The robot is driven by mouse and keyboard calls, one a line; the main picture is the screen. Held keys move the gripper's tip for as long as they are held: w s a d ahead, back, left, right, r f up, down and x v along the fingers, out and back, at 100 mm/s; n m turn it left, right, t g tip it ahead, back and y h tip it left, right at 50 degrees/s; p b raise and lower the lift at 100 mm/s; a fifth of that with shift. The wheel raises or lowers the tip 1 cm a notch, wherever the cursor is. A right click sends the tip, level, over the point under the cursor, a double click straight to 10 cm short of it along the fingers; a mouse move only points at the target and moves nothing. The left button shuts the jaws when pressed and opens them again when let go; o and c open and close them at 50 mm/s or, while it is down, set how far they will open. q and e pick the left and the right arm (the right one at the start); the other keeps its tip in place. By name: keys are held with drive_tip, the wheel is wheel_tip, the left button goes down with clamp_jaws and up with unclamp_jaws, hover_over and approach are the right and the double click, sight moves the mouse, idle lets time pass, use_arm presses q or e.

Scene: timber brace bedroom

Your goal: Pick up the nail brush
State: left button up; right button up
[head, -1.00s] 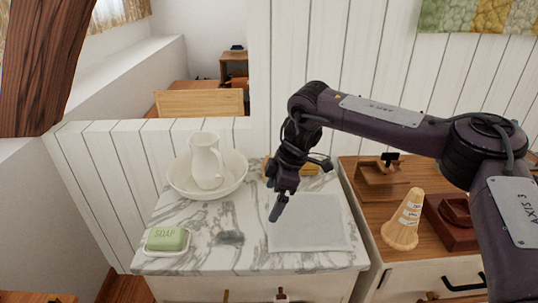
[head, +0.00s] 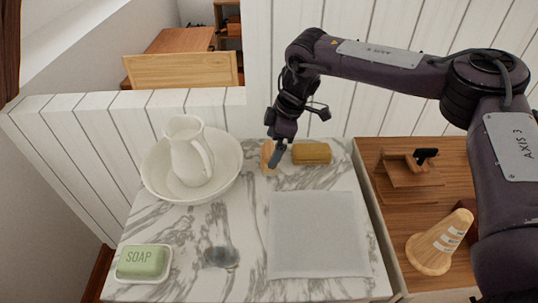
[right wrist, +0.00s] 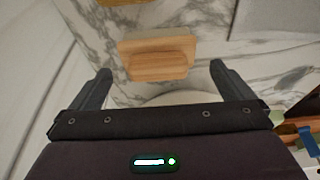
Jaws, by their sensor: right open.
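The nail brush (head: 267,157), a light wooden block, stands at the back of the marble top, between the basin and a yellow sponge. My right gripper (head: 277,154) is beside it in the head view and partly hides it. In the right wrist view the brush (right wrist: 156,62) shows wooden and broad, ahead of the gap between the fingers. There the right gripper (right wrist: 160,82) is open, one finger to each side, with nothing held. Whether a finger touches the brush I cannot tell. My left gripper is not in view.
The white basin (head: 153,180) with a pitcher (head: 187,155) stands left of the brush, the yellow sponge (head: 311,152) right of it. A grey cloth (head: 318,235) lies in front. Green soap (head: 141,261) sits front left. A wooden cabinet (head: 390,222) adjoins on the right.

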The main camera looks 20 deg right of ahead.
sight(268, 147)
drive_tip(key=x, duration=0.4)
drive_tip(key=shift+w+a, duration=0.2)
drive_tip(key=shift+w, duration=0.05)
drive_tip(key=shift+f, duration=0.2)
drive_tip(key=c, duration=0.8)
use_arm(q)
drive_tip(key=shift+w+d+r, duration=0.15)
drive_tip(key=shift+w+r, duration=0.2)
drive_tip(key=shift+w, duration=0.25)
use_arm(e)
drive_tip(key=shift+c, duration=0.3)
drive_tip(key=shift+r, duration=0.2)
drive_tip(key=shift+r, duration=0.3)
use_arm(q)
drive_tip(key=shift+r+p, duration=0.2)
drive_tip(key=shift+p, duration=0.2)
use_arm(e)
wheel_tip(268, 147, up, 19)
